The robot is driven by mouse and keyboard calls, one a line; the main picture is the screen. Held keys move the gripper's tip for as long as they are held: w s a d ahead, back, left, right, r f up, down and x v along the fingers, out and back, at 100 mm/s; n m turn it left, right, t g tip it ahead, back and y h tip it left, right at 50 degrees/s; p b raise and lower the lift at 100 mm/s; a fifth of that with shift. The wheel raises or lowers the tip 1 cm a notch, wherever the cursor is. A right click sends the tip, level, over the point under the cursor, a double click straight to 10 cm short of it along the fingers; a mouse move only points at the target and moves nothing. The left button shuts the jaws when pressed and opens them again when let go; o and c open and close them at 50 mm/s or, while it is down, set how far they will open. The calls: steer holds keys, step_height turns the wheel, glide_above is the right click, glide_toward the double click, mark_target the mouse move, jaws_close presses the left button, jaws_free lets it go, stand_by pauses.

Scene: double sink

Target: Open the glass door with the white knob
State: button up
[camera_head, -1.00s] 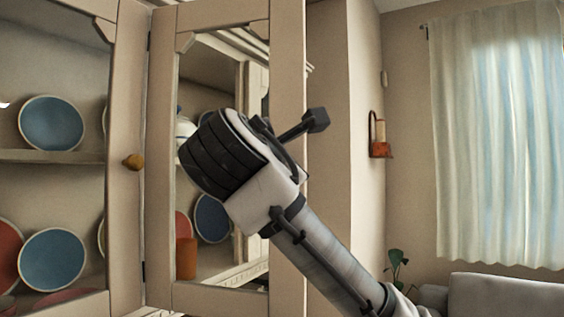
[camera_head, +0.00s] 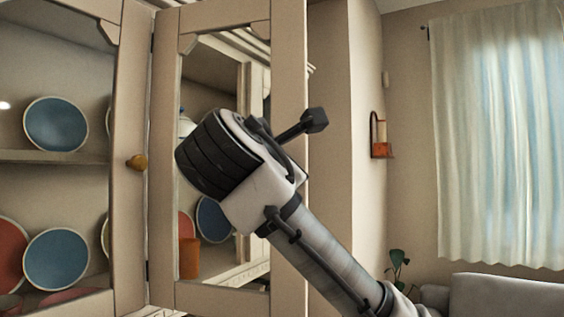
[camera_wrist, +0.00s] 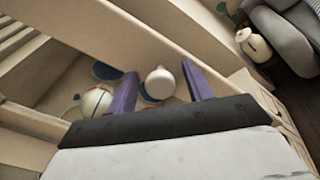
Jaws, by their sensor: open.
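In the head view, a glass door with a cream frame (camera_head: 288,60) stands at an angle, with shelves and crockery showing through its pane. Dark hinges are on its left edge.
Blue plates (camera_head: 56,124) and red plates stand on the shelves behind the left pane. An orange cup (camera_head: 190,258) stands behind the right pane. A wall lamp (camera_head: 380,138), curtain (camera_head: 500,140) and grey sofa (camera_head: 510,292) are to the right.

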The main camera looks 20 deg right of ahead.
steer(key=b+v, duration=0.5)
steer(key=v, duration=0.9)
steer(key=shift+b, duration=0.35)
steer(key=shift+d, duration=0.15)
